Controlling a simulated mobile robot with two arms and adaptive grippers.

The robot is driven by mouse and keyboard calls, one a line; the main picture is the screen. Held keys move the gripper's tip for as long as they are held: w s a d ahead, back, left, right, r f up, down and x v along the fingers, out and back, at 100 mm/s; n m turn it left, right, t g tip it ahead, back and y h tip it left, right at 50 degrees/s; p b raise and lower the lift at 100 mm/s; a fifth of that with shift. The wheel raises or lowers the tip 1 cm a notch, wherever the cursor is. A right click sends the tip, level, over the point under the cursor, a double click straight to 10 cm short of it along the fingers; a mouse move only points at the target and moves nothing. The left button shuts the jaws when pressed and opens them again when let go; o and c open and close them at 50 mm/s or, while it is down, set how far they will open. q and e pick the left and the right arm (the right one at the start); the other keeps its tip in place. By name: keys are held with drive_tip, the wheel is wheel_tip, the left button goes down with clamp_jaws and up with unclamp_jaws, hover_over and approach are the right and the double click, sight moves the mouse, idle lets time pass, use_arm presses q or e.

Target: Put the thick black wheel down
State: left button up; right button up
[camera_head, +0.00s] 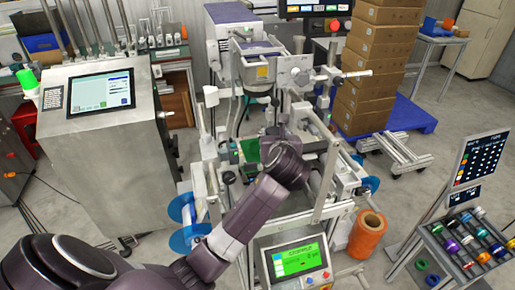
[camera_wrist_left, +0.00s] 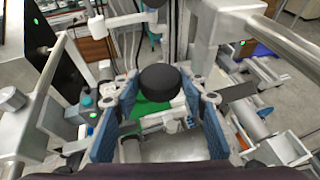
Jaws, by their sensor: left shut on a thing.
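The thick black wheel (camera_wrist_left: 160,83) shows in the left wrist view as a short, dark round piece. My left gripper (camera_wrist_left: 160,92), with blue pads on its fingers, is shut on it, one finger on each side. Below the wheel in that view lie a green surface (camera_wrist_left: 152,110) and a pale metal roller (camera_wrist_left: 172,148). In the head view my left arm reaches from the lower left into the middle of the machine (camera_head: 262,72). There the gripper and wheel are small and dark, and hard to make out. I cannot tell whether the wheel touches anything below it. My right gripper is not in view.
Metal frame bars flank the gripper closely. Blue reels (camera_head: 188,222) and an orange roll (camera_head: 368,236) sit at the machine's front. A steel cabinet with a screen (camera_head: 100,93) stands left, stacked boxes (camera_head: 375,65) behind, and a rack of coloured rolls (camera_head: 470,240) right.

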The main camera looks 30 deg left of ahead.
use_arm(q)
drive_tip(key=w+a+f, duration=0.2)
drive_tip(key=w+a, duration=0.3)
drive_tip(key=a, duration=0.4)
approach(257, 140)
drive_tip(key=shift+n+y, duration=0.3)
drive_tip(key=w+a+r, duration=0.2)
drive_tip(key=w, duration=0.1)
drive_tip(key=shift+w+r, duration=0.25)
drive_tip(key=shift+r, duration=0.05)
wheel_tip(257, 140, down, 3)
drive_tip(key=shift+f, duration=0.55)
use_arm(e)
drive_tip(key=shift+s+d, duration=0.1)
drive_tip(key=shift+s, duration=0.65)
use_arm(q)
drive_tip(key=o, duration=1.3)
drive_tip(key=shift+f, duration=0.15)
drive_tip(key=shift+c, duration=0.2)
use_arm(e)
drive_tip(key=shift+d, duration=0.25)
